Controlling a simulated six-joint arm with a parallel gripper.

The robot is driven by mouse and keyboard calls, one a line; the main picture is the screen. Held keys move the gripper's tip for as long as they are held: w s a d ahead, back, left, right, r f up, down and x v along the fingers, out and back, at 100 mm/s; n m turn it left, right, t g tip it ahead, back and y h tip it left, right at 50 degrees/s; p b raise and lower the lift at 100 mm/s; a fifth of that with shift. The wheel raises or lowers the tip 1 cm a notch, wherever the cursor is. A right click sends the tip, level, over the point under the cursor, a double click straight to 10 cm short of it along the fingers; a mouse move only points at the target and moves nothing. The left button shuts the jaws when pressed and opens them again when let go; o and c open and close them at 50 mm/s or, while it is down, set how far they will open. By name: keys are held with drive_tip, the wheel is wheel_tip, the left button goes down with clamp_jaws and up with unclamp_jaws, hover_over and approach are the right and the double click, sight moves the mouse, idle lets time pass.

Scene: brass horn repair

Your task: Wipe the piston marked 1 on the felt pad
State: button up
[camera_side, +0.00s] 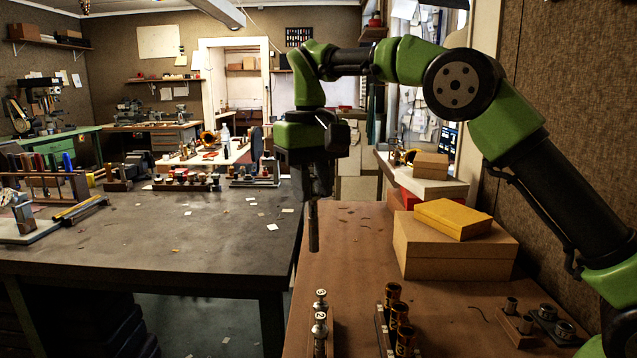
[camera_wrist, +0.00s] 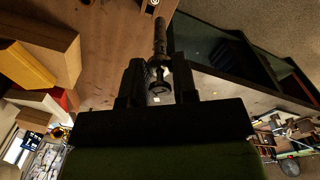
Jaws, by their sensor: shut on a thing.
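My gripper (camera_side: 314,192) is shut on a slim dark piston (camera_side: 314,228), which hangs upright in the air above the brown bench. In the wrist view the piston (camera_wrist: 159,42) sticks out from between the two fingers of my gripper (camera_wrist: 158,80). Its mark cannot be read. Silver-topped pistons (camera_side: 320,328) stand at the front of the bench, to the left of several dark cylinders with brass-coloured tops (camera_side: 403,338). I cannot make out the felt pad in either view.
A cardboard box (camera_side: 450,250) with a yellow box (camera_side: 452,218) on it stands right of my gripper. Small metal parts on blocks (camera_side: 540,325) lie at the front right. A grey workbench (camera_side: 150,235) is to the left. The bench below my gripper is mostly clear.

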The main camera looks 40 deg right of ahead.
drive_tip(key=s+a+f, duration=0.1)
drive_tip(key=s+a, duration=0.3)
drive_tip(key=s, duration=0.6)
drive_tip(key=s+a, duration=0.5)
drive_tip(key=s, duration=0.4)
wheel_tip(320, 180, down, 13)
drive_tip(key=shift+w+d, duration=0.15)
drive_tip(key=shift+d, duration=0.05)
drive_tip(key=shift+f, duration=2.85)
drive_tip(key=shift+f, duration=0.15)
drive_tip(key=shift+a, duration=0.1)
